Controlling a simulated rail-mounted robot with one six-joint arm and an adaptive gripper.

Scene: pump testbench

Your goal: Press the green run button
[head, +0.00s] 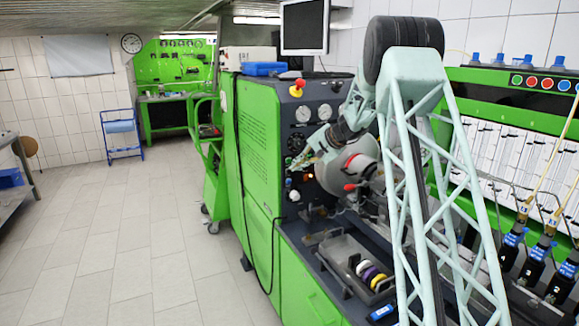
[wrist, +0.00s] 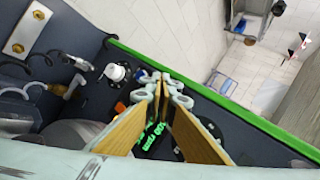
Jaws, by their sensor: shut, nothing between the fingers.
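My gripper (head: 303,160) is at the dark control panel (head: 306,95) of the green test bench, in front of its left part below the gauges. In the wrist view my gripper (wrist: 162,78) has its two tan-padded fingers converging at the tips, with nothing between them. I cannot make out the green run button for certain on this panel; my fingers cover part of it. Small coloured controls (head: 289,183) show just below my gripper in the head view. Whether the fingertips touch the panel cannot be told.
A white knob (wrist: 115,72) and an orange part (wrist: 119,108) are near my fingers. Another bench carries a green button (head: 517,80).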

